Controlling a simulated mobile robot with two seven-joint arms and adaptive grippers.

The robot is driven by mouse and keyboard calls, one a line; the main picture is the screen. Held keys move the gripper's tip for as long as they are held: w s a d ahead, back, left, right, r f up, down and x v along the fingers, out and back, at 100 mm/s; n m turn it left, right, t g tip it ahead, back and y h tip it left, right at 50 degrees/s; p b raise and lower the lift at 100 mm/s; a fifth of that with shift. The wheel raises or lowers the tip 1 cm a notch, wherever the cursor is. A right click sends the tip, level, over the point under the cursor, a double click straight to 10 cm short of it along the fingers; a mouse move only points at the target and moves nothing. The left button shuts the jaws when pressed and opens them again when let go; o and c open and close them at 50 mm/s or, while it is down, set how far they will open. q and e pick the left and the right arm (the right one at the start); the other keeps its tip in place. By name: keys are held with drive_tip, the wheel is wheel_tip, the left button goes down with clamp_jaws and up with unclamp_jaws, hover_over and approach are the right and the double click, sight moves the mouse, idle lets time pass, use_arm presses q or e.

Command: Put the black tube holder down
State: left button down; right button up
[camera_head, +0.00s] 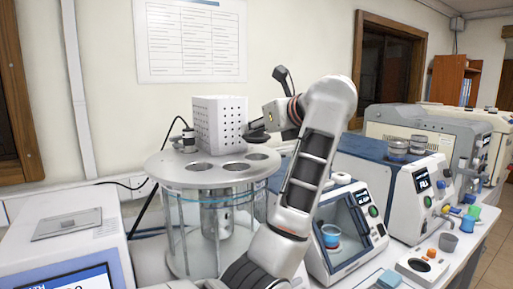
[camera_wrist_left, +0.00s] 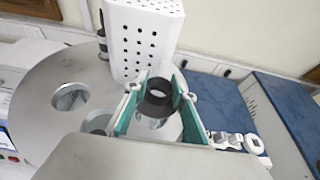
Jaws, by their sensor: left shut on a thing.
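The black tube holder (camera_wrist_left: 159,88), a dark ring, sits between the teal pads of my left gripper (camera_wrist_left: 157,102) in the wrist view. The gripper is shut on it. In the head view my left gripper (camera_head: 258,132) is beside the perforated white box, over the rear right part of the round metal bath lid (camera_head: 222,180), and the holder is hard to make out there. In the wrist view an opening in the lid (camera_wrist_left: 35,100) shows partly below the holder. I cannot tell whether the holder touches the lid. My right gripper is not in view.
The white perforated box (camera_head: 219,122) stands on the lid close to the gripper. A small dark-topped fitting (camera_head: 189,140) with a cable is at the lid's left. A white instrument (camera_head: 345,225) with a blue cup is to the right. Another instrument (camera_head: 75,240) is at the left.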

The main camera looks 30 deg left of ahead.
use_arm(q)
drive_tip(key=shift+f, duration=2.45)
drive_tip(key=shift+f, duration=0.1)
drive_tip(key=c, duration=1.7)
unclamp_jaws()
